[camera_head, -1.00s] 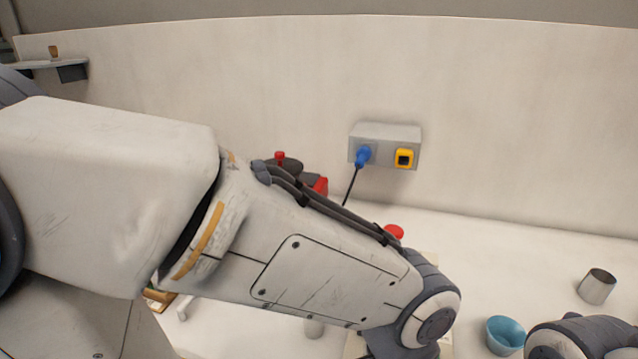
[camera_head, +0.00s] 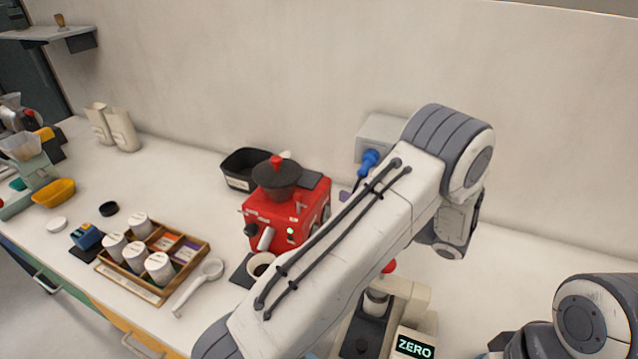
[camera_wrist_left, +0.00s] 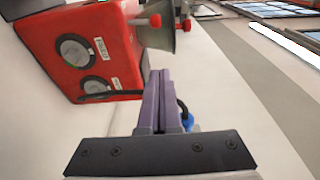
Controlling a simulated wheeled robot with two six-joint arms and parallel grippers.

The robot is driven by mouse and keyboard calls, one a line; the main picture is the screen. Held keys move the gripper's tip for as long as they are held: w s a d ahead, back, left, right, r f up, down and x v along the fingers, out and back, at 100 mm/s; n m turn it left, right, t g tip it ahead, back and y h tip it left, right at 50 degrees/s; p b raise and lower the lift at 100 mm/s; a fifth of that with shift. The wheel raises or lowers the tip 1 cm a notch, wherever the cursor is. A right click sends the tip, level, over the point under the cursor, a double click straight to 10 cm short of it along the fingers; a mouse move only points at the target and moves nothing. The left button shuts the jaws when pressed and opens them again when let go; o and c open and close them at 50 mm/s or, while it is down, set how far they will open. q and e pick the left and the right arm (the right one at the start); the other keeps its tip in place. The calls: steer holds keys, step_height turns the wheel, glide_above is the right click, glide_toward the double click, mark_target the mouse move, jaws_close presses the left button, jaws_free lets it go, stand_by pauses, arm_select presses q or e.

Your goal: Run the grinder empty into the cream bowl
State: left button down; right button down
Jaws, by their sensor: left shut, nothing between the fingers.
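The red grinder (camera_head: 287,215) stands upright on the counter, with a dark hopper on top and a small green light on its front. A pale bowl (camera_head: 260,264), apparently the cream bowl, sits on a dark mat below its spout, with a dark inside. My left gripper (camera_wrist_left: 160,76) is shut and empty beside the grinder's dial side, apart from the dials. In the head view my left arm hides most of it; only a purple tip (camera_head: 344,197) seems to show. The grinder's two round dials (camera_wrist_left: 73,50) show in the left wrist view. My right gripper is not seen.
A wooden rack (camera_head: 155,262) of white canisters and a white scoop (camera_head: 200,285) lie left of the grinder. A black bin (camera_head: 247,170) stands behind it. A wall socket with a blue plug (camera_head: 368,162) and a scale reading ZERO (camera_head: 415,347) are to the right.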

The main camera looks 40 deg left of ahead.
mark_target(298, 205)
arm_select(q)
steer(key=shift+w, duration=0.3)
steer(key=shift+a, duration=0.1)
steer(key=a+p, duration=0.1)
steer(key=a, duration=0.2)
steer(key=a+p, duration=0.2)
steer(key=a, duration=0.2)
steer(key=a+p, duration=0.2)
steer(key=a, duration=0.1)
steer(key=shift+s+a+r, duration=0.15)
steer(key=shift+s+r, duration=0.05)
steer(key=shift+s, duration=0.2)
steer(key=s+d+p, duration=0.1)
steer(key=s+p, duration=0.1)
steer(key=s, duration=0.1)
steer(key=shift+d+f, duration=0.1)
steer(key=shift+d, duration=0.3)
steer(key=shift+s+f, duration=0.1)
steer(key=shift+s, duration=0.2)
steer(key=shift+d, duration=0.1)
